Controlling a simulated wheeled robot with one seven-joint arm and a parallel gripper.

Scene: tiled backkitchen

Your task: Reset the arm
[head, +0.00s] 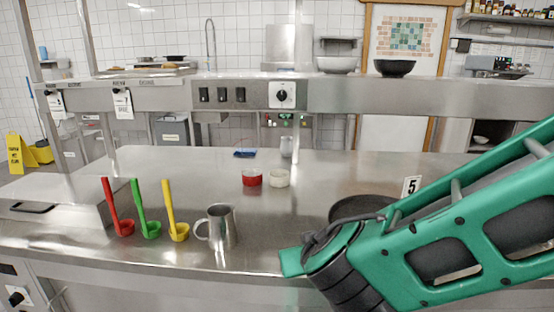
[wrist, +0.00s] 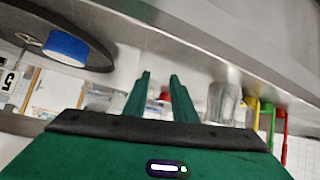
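My green arm reaches in from the right of the head view, over the counter's front edge, and its dark wrist joint bends down out of the picture. My gripper (wrist: 160,75) shows in the wrist view as two green fingers with a clear gap between the tips. Nothing is held between them; the red bowl (wrist: 165,95) shows in the background behind the gap. The wrist view is upside down, with the counter along its top. The fingers are not clearly visible in the head view.
Red (head: 124,227), green (head: 150,229) and yellow (head: 178,231) ladles and a metal mug (head: 222,228) stand at the counter's front left. Red (head: 252,178) and white (head: 279,179) bowls sit mid-counter.

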